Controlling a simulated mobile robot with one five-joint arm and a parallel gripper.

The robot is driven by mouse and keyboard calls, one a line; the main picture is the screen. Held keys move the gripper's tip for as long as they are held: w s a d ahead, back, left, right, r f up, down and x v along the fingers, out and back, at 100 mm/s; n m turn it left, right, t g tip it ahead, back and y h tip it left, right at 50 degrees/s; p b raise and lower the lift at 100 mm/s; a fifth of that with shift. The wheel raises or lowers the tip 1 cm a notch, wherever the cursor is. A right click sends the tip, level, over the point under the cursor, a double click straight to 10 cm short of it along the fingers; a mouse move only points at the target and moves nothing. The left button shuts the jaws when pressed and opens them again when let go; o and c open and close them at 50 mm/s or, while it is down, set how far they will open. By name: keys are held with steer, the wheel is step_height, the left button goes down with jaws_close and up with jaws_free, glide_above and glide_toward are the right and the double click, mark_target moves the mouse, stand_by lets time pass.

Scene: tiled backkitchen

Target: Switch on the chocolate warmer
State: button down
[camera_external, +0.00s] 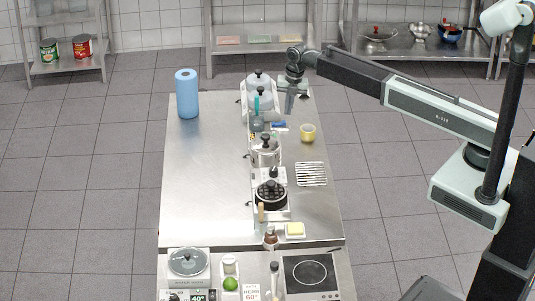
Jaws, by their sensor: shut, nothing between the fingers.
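A grey appliance with a round lidded pan (188,262) stands at the front left of the near steel counter. A dark knob (173,297) and a small display reading 40° show on its front, cut by the picture's lower edge. It looks like the chocolate warmer, but I cannot read a name on it. Whether it is on is not clear. My gripper (289,108) is shut and empty. It points down over the far right part of the long counter, far from this appliance, near a large lidded pot (258,88).
The long steel counter (205,190) has a clear left side with a blue paper roll (187,94). A row of pots (265,150) and a dark-topped appliance (271,195) run down its middle. A hob (309,272), lime (230,284) and card (251,292) stand near the appliance.

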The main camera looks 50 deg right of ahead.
steer(key=w+a+r+n+p, duration=0.1)
steer(key=w+a+r+p, duration=0.2)
steer(key=w+a+r, duration=0.1)
steer(key=shift+a+r+p, duration=0.35)
steer(key=shift+a+r, duration=0.2)
steer(key=shift+r, duration=0.2)
steer(key=shift+w, duration=0.1)
steer(key=f+b, duration=0.4)
steer(key=w+a+f+b, duration=0.1)
steer(key=f+b, duration=0.8)
steer(key=shift+w+a+f, duration=0.15)
steer(key=shift+f, duration=0.05)
steer(key=shift+f+b, duration=0.35)
steer(key=shift+b, duration=0.2)
steer(key=shift+r, duration=0.1)
